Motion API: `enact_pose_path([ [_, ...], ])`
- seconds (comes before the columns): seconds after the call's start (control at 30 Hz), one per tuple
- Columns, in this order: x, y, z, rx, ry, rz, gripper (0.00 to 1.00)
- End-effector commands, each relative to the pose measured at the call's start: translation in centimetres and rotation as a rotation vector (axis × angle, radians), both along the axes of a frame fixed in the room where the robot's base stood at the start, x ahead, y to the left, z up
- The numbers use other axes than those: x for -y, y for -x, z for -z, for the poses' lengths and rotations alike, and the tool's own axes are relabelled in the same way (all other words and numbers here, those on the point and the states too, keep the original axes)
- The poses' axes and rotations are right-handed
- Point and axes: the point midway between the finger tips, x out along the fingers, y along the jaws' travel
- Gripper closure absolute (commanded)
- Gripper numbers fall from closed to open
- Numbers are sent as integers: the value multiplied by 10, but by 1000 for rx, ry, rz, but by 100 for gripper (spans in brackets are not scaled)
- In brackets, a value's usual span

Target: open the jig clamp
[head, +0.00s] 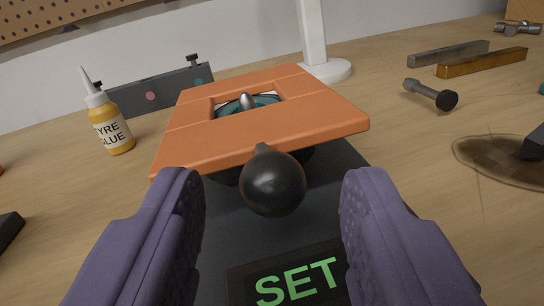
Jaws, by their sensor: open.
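The jig clamp (325,118) is an orange frame-like plate with a square window, over a dark base (240,225). A black ball knob (272,184) sticks out from its near edge toward me. Through the window a teal round part (262,100) with a metal tip shows. My gripper (270,195) has two purple fingers, open, one on each side of the knob in the picture. I see no contact with the knob. What lies under the plate is mostly hidden.
A green "SET" label (297,283) is on the near base. A tyre glue bottle (108,125) and a grey block with knobs (160,88) stand behind left. A white post (325,68) rises behind. Bars (482,62) and a dark bolt-like tool (430,94) lie right.

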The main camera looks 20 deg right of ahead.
Motion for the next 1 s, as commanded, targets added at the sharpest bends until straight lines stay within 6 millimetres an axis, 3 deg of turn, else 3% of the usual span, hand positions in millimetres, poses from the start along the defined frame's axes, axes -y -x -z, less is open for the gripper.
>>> enact_pose_path([
  [0.33, 3, -6, -1, 0, 0, 0, 52],
  [0.53, 3, -6, -1, 0, 0, 0, 98],
  [0.57, 3, -6, -1, 0, 0, 0, 100],
  [0.83, 3, -6, -3, -7, -1, 0, 100],
  [1.0, 2, -7, -15, -48, -9, -1, 100],
])
